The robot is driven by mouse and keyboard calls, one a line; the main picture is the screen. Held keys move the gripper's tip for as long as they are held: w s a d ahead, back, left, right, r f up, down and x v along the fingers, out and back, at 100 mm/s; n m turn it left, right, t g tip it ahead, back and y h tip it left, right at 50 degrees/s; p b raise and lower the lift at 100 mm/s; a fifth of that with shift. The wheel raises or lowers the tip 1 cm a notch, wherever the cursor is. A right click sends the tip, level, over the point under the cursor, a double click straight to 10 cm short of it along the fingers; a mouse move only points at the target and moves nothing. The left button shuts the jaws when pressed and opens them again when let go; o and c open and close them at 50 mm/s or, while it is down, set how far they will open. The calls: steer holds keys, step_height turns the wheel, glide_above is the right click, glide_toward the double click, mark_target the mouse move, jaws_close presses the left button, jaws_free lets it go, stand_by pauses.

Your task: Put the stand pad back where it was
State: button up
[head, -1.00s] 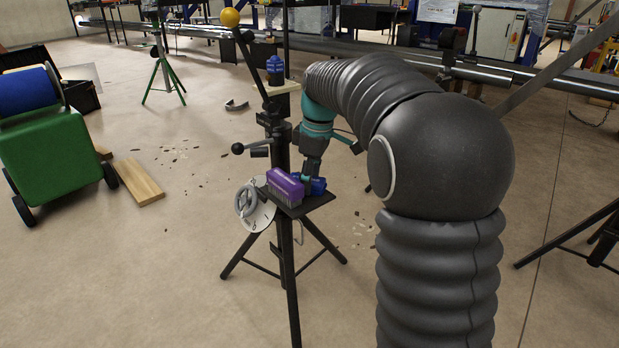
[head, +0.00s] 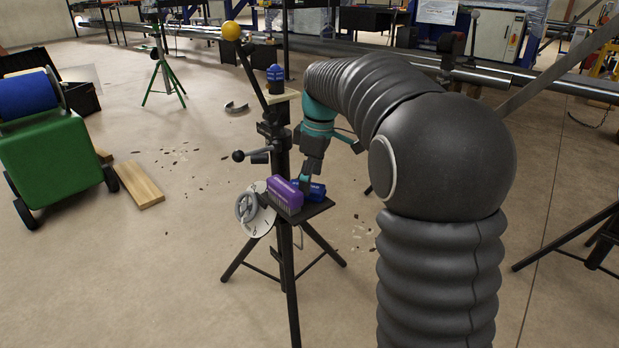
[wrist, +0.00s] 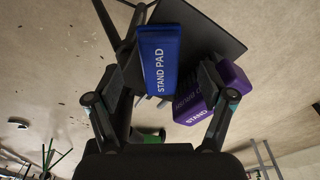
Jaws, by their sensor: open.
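The blue stand pad (wrist: 160,58), lettered STAND PAD, rests on the dark plate (head: 318,208) of the black pipe stand. In the head view it (head: 316,191) sits behind and right of the purple block. My gripper (wrist: 156,95) is open, its fingers well apart on either side of the pad's lettered end in the wrist view, with gaps on both sides. In the head view my gripper (head: 306,182) is just above the pad, and the fingertips are partly hidden. I cannot tell whether a finger touches it.
The purple block (head: 284,195) with bristle-like sides lies on the plate, close to my right finger in the wrist view. A grey handwheel (head: 247,207) is left of the plate. A yellow ball (head: 231,31) tops a slanted lever.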

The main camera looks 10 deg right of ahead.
mark_target(313, 188)
steer(key=shift+s+d+r+p, duration=0.1)
steer(key=shift+d+r+p, duration=0.05)
steer(key=shift+r+p, duration=0.95)
steer(key=shift+s+d+r+p, duration=0.1)
steer(key=shift+r+p, duration=0.8)
steer(key=shift+r, duration=0.4)
steer(key=shift+s+r, duration=0.1)
steer(key=shift+r, duration=0.05)
steer(key=s+m+t+p, duration=0.1)
steer(key=s+m, duration=0.5)
steer(key=s, duration=0.8)
steer(key=s+a+m+t+h+p, duration=0.1)
steer(key=s+m, duration=0.4)
steer(key=s, duration=1)
steer(key=shift+s+f+m+t+p, duration=0.15)
steer(key=shift+f+m+t+p, duration=0.25)
steer(key=shift+t, duration=1)
